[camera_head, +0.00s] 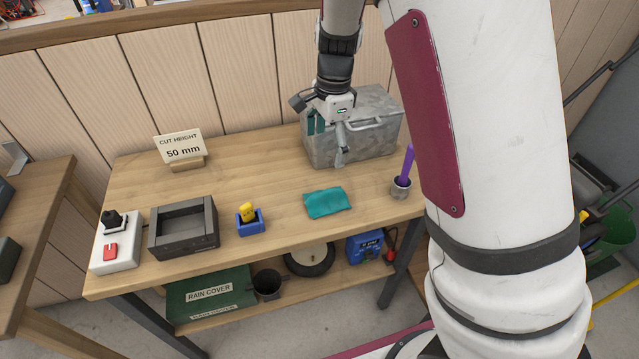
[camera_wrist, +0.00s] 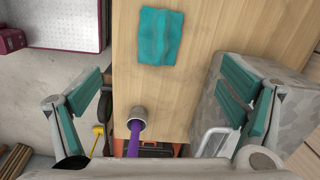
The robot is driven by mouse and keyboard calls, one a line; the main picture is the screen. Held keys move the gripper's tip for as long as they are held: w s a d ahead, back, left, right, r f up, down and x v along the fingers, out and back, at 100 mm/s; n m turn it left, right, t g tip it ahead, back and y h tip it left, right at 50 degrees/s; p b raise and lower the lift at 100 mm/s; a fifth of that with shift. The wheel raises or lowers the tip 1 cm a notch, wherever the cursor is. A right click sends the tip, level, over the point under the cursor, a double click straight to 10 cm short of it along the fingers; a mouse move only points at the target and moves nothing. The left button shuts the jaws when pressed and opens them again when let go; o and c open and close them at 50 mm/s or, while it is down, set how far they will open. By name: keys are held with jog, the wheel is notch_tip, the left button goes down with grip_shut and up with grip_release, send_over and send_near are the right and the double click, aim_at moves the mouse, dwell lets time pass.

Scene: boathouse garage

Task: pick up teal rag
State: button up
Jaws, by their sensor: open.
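The teal rag (camera_head: 327,202) lies flat on the wooden workbench (camera_head: 250,165), a little right of its middle and near the front edge. In the wrist view the rag (camera_wrist: 159,37) shows at the top centre, beyond the fingertips. My gripper (camera_head: 328,140) is above the bench at the back right, in front of the grey metal box. In the wrist view my gripper (camera_wrist: 160,85) is wide open and empty, with teal pads on both fingers. It is apart from the rag.
The grey metal box (camera_head: 375,137) stands behind the rag. A grey cup (camera_head: 401,189) with a purple item stands to its right. A blue holder (camera_head: 251,227) with a yellow piece, a dark tray (camera_head: 184,245) and a white switch box (camera_head: 115,252) stand left. Bare bench surrounds the rag.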

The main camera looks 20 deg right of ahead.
notch_tip(320, 180, down, 3)
jog(key=w+m, duration=0.1)
jog(key=m, duration=0.1)
send_over(326, 193)
jog(key=shift+h, duration=0.4)
jog(key=f, duration=0.8)
jog(key=shift+w+d+f+p, duration=0.15)
jog(key=shift+w+f+p, duration=0.15)
jog(key=shift+s+f+p, duration=0.2)
jog(key=shift+f+p, duration=0.35)
jog(key=shift+f, duration=2.25)
jog(key=c, duration=1.5)
jog(key=shift+s, duration=0.1)
jog(key=shift+c, duration=0.9)
